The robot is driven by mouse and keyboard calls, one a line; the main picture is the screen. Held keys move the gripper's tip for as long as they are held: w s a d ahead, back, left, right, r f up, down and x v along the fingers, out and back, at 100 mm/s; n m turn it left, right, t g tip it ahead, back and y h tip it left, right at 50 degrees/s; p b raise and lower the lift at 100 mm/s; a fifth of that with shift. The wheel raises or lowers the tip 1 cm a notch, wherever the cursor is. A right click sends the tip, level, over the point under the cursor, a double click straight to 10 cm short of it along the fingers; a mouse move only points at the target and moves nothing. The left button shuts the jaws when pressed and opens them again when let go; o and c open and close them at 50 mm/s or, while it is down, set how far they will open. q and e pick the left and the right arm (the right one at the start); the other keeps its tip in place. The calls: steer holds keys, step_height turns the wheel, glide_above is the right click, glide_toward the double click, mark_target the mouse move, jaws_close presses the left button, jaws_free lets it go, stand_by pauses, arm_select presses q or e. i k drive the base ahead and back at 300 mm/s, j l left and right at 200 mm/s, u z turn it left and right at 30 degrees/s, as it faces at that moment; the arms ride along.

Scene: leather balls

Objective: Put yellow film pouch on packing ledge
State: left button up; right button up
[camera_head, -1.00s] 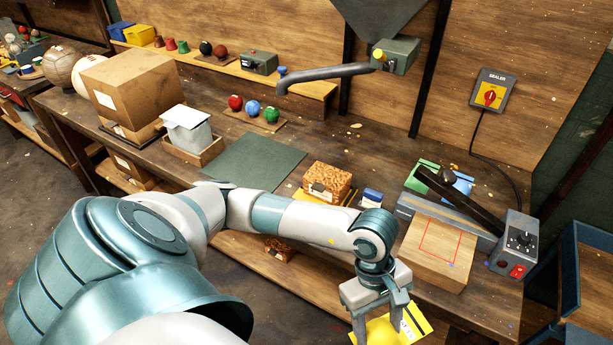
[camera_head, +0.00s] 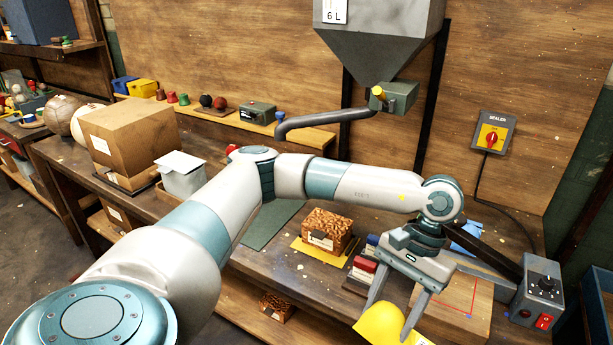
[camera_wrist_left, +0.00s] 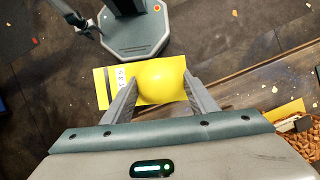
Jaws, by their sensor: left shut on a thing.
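The yellow film pouch (camera_head: 380,325) bulges roundly and has flat ends. It hangs at the bottom of the head view, partly cut off by the frame edge. My left gripper (camera_head: 388,318) is shut on it, with one finger on each side. In the left wrist view the pouch (camera_wrist_left: 160,80) sits between both fingertips, above the floor beside the bench edge. A wooden ledge (camera_head: 452,312) with a red outline lies in front of the sealer, just right of the gripper and partly hidden by it. My right gripper is small in the wrist view, its jaws unclear.
The sealer's control box (camera_head: 540,297) stands right of the ledge. A brown patterned box (camera_head: 328,230) and small red blocks (camera_head: 361,270) are left of the gripper. A bent grey pipe (camera_head: 330,118) extends above the bench. A dark green mat (camera_head: 268,225) lies partly behind my arm.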

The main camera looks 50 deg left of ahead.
mark_target(306, 133)
steer(key=k+j, duration=0.15)
steer(key=j, duration=0.25)
steer(key=k+j, duration=0.1)
steer(key=j, duration=0.3)
steer(key=k+j, duration=0.15)
steer(key=j, duration=0.2)
steer(key=k+j, duration=0.15)
steer(key=j, duration=0.25)
steer(key=k+j, duration=0.1)
steer(key=j, duration=0.3)
steer(key=z, duration=0.05)
